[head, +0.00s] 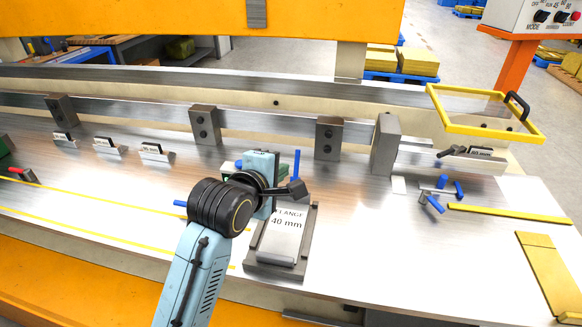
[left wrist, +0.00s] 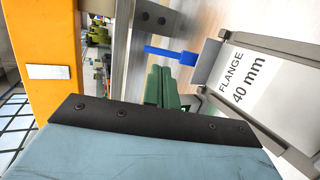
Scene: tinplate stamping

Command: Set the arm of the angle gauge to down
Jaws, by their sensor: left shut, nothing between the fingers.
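A grey stand with a plate marked FLANGE 40 mm (head: 280,238) is on the bench; it also shows in the left wrist view (left wrist: 245,80). I take it for the angle gauge, though no label says so. A blue arm (head: 297,164) rises upright at its far end; it also shows in the left wrist view (left wrist: 172,54). My left gripper (left wrist: 165,86) has green fingers, shut and empty, apart from the blue arm. In the head view its light-blue housing (head: 262,165) is just left of that arm, and the fingertips are hard to make out. My right gripper is not in view.
Small blue-handled parts (head: 437,195) lie to the right, near a yellow-framed clear guard (head: 490,112). Yellow strips (head: 510,213) lie at the right. Dark blocks (head: 204,125) line the rail behind, with small label stands (head: 155,151) before it. The bench between stand and strips is mostly clear.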

